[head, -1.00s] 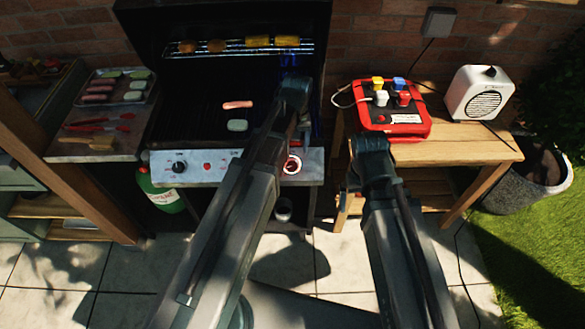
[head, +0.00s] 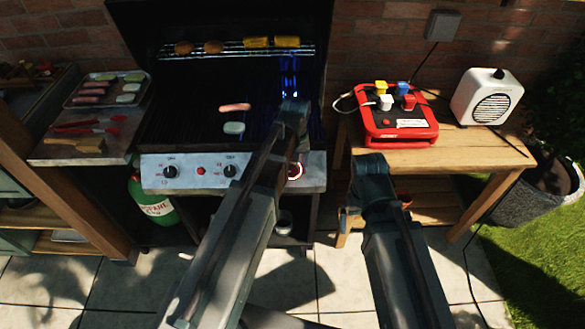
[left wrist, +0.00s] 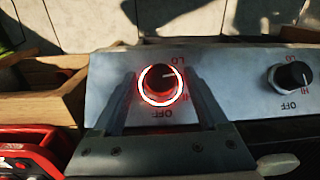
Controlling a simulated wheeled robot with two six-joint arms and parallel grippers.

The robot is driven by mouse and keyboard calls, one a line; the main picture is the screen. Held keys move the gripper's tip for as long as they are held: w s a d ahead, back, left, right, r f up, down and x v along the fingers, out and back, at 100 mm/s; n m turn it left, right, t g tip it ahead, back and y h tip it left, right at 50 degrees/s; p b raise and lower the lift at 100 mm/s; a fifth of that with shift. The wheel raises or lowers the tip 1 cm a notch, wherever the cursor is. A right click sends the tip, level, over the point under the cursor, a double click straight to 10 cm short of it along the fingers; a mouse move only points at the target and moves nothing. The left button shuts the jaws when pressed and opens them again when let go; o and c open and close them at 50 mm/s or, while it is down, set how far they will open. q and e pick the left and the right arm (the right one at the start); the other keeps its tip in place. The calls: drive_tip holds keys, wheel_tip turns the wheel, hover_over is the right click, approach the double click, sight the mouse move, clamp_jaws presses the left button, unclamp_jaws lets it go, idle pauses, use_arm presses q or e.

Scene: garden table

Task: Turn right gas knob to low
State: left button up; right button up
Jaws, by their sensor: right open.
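The right gas knob (left wrist: 160,84) is black, with a glowing red ring, on the grill's steel front panel. Its pointer line points right in the left wrist view, just below the LO mark. In the head view its ring (head: 296,171) shows partly behind my left arm. My left gripper (left wrist: 161,80) is open, with one finger on each side of the knob; contact cannot be told. In the head view its fingers are hidden by my arm. My right gripper (head: 347,214) is low in front of the wooden side table, small and mostly hidden by its arm.
Two other knobs, the left (head: 170,171) and the middle (head: 230,170), share the panel. A sausage (head: 235,107) and a pale patty (head: 234,128) lie on the grate near blue flame. A red box (head: 400,126) and a white speaker (head: 488,97) stand on the side table (head: 460,150).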

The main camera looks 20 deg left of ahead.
use_arm(q)
clamp_jaws()
drive_tip(key=shift+s+a+f+n+t+h, duration=0.1)
drive_tip(key=shift+a+n+t+h, duration=0.05)
drive_tip(key=shift+n+h, duration=0.3)
drive_tip(key=shift+s+a+n+t+h, duration=0.1)
drive_tip(key=shift+n+t+h, duration=0.05)
drive_tip(key=shift+n+h, duration=0.3)
drive_tip(key=shift+a+n+t+h+b, duration=0.1)
drive_tip(key=shift+n+t+h+b, duration=0.7)
drive_tip(key=shift+n+h, duration=0.55)
drive_tip(key=shift+n, duration=0.25)
drive_tip(key=shift+o, duration=0.5)
unclamp_jaws()
